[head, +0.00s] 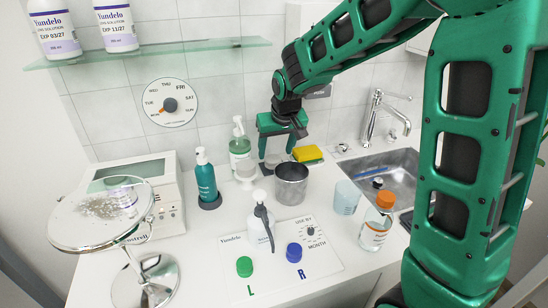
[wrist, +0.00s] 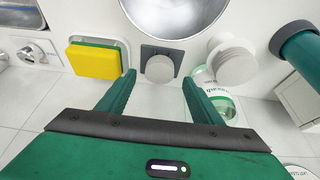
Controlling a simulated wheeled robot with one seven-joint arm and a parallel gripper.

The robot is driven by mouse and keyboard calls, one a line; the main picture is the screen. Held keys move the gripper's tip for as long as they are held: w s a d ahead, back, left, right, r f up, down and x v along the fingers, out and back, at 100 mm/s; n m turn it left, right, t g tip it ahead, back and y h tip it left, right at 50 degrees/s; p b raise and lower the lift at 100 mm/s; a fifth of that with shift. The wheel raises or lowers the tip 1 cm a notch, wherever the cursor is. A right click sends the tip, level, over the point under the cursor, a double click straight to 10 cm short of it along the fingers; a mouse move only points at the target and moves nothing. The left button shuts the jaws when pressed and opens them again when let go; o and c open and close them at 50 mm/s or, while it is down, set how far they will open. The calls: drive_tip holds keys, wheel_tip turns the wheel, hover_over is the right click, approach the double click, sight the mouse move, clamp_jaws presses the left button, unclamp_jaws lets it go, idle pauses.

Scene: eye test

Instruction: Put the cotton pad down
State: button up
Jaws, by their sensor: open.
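A round pale cotton pad (wrist: 160,69) shows between my fingers in the wrist view, over a small dark square plate (wrist: 175,53). It seems to lie on the plate, reaching past its edge nearest the wall; any small gap beneath cannot be made out. My gripper (wrist: 158,78) is open, with a finger on each side of the pad and clear space between pad and both fingers. In the head view my gripper (head: 277,148) points down near the back wall, behind the metal cup, and largely hides that spot.
A metal cup (head: 291,186) stands just in front. A yellow-green sponge (head: 308,153) lies right of my gripper; a white round stack (head: 246,170) and a green-labelled pump bottle (head: 239,148) stand left. The sink (head: 385,172) is farther right. Bare counter lies around the teal bottle (head: 205,182).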

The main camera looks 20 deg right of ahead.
drive_tip(key=v, duration=0.7)
drive_tip(key=shift+r, duration=0.3)
drive_tip(key=shift+s, duration=0.2)
